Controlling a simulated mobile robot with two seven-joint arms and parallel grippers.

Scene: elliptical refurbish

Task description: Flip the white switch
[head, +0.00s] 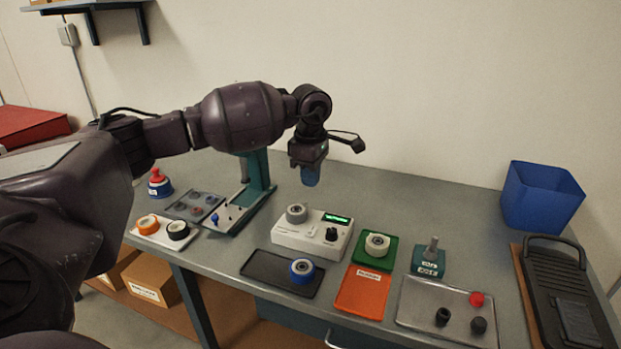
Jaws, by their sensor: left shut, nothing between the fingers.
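A white box-shaped device (290,236) stands on the bench with a lit green display, a grey-white round part on top and a black knob. I cannot make out a separate white switch on it at this size. My left gripper (311,178) points down above and behind the device, apart from it, with blue fingertips together and nothing held. A small pale box (68,35) with a cable is on the wall at the upper left; whether it has a switch is unclear. My right gripper is not in view.
A black tray (262,268) with a blue-rimmed roll, an orange plate (362,293) and a green plate (388,252) lie in front. A teal stand (258,174) rises left of the gripper. A blue bin (540,197) stands right. The bench's back middle is clear.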

